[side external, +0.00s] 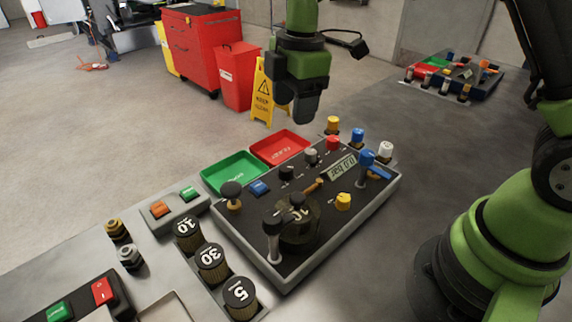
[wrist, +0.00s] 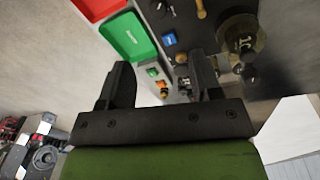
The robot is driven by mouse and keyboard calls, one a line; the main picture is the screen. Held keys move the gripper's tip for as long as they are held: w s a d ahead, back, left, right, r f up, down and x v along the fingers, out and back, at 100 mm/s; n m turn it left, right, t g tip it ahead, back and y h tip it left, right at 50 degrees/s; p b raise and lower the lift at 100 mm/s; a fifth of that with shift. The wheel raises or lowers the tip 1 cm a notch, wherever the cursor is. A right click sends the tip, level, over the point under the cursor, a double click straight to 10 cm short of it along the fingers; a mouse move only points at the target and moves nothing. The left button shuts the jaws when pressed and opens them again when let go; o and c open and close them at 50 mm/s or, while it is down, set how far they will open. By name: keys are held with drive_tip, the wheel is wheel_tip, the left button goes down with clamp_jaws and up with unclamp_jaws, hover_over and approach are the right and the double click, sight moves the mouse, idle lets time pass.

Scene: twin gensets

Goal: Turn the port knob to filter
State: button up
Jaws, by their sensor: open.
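The black control panel (side external: 265,228) stands in a grey tray-like housing on the table. It carries several knobs: a grey one (side external: 311,156), a red one (side external: 332,143), a yellow one (side external: 343,201) and black ones, including one at its left corner (side external: 231,189). The lettering is too small to read, so I cannot tell which is the port knob or where it points. My gripper (side external: 303,116) hangs in the air above the far side of the panel. In the wrist view, the gripper (wrist: 160,82) has its two fingers wide apart with nothing held between them.
A green tray (side external: 231,172) and a red tray (side external: 280,148) lie behind the panel. Black cylinders marked 10, 30 and 5 (side external: 211,262) stand at its left. Levers (side external: 272,238) rise from the panel. A yellow floor sign (side external: 262,95) and red cabinet (side external: 200,50) stand beyond.

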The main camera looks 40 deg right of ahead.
sight(286, 167)
drive_tip(key=f+n, duration=0.1)
drive_tip(key=f, duration=0.3)
drive_tip(key=w+f+n, duration=0.1)
drive_tip(key=f, duration=0.4)
drive_tip(key=f+g, duration=0.1)
drive_tip(key=f, duration=0.4)
drive_tip(key=shift+w+a+f+n, duration=0.15)
drive_tip(key=shift+w+f+n, duration=0.1)
drive_tip(key=shift+n, duration=0.15)
drive_tip(key=c, duration=0.9)
